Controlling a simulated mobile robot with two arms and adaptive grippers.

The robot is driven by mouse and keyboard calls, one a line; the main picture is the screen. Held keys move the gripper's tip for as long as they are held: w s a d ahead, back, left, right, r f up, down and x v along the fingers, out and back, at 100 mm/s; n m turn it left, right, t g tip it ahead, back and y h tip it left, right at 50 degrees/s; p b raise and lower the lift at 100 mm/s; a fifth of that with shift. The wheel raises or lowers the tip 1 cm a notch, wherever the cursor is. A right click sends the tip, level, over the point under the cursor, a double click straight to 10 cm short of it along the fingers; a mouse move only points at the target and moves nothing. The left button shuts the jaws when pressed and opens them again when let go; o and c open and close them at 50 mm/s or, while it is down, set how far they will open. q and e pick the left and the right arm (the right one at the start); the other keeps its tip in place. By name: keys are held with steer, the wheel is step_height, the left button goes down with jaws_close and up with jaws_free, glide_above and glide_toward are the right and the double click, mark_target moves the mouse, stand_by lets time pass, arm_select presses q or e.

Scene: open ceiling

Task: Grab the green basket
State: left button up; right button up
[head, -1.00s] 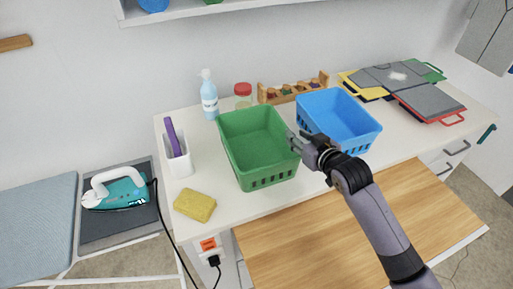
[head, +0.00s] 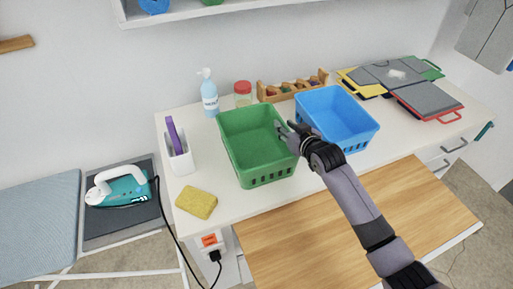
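The green basket (head: 246,155) stands upright and empty on the white counter, left of the blue basket. My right gripper (head: 283,128) is at the green basket's right rim. One finger reaches over to the inside of the right wall, and the other appears to be on the outer side. The fingers look apart, with the rim between them; I cannot see a firm grip. My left gripper is out of view.
The blue basket (head: 338,120) stands close on the right. A yellow sponge (head: 197,202), a white holder (head: 180,160), a spray bottle (head: 209,97) and a red-lidded jar (head: 243,94) surround the basket. A wooden rack (head: 292,87) is behind. An iron (head: 119,187) sits at left.

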steer(key=shift+c, duration=0.6)
jaws_close()
